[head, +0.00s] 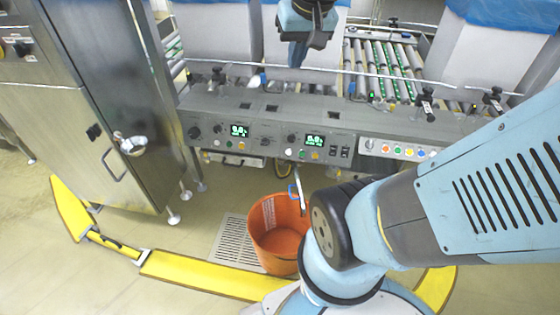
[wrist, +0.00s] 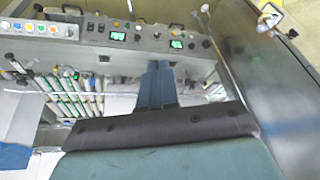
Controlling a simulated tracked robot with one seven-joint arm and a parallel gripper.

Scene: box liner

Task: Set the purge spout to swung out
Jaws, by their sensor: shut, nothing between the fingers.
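The likely purge spout is a slim grey metal tube (head: 301,188) below the front of the console, with a small blue part beside it. It hangs over the rim of an orange bucket (head: 280,232) on the floor. Whether it is swung in or out I cannot tell for sure. I cannot make out the spout in the wrist view.
The grey console (head: 270,130) with displays and buttons runs across the middle. A steel cabinet (head: 110,100) stands at the left. Lined boxes (head: 487,50) stand on the roller conveyor (head: 385,62). A floor grate (head: 232,240) and yellow floor edging (head: 195,276) lie in front.

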